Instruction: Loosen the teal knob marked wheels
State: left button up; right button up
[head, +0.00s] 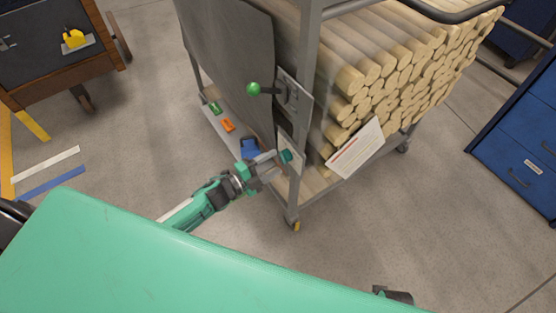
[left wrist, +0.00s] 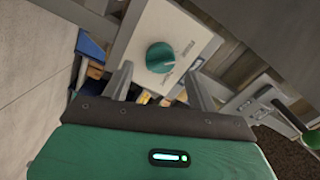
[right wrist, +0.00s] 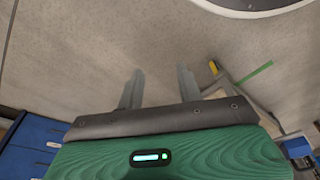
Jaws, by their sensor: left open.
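The teal knob (head: 286,155) sits on a pale plate on the cart's near corner post. In the left wrist view the knob (left wrist: 161,57) is round with a ridge across it, on a white plate (left wrist: 187,28) with small lettering I cannot read. My left gripper (head: 277,160) is open with its fingers pointing at the knob. In the left wrist view its fingertips (left wrist: 160,85) stand on either side, just short of the knob, apparently not touching it. My right gripper (right wrist: 160,85) is open and empty above the floor in the right wrist view.
A green ball-ended lever (head: 254,89) sticks out above the knob plate. The cart (head: 308,60) carries stacked round wood, with a paper sheet (head: 356,149) at its side. Green, orange and blue items lie on its lower shelf.

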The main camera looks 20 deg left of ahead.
pick_arm(q)
jog(key=v, duration=1)
jog(key=shift+s+a, duration=0.2)
jog(key=shift+a, duration=0.05)
pick_arm(e)
jog(key=shift+s+r, duration=0.1)
jog(key=shift+r, duration=0.4)
jog(key=shift+w, duration=0.35)
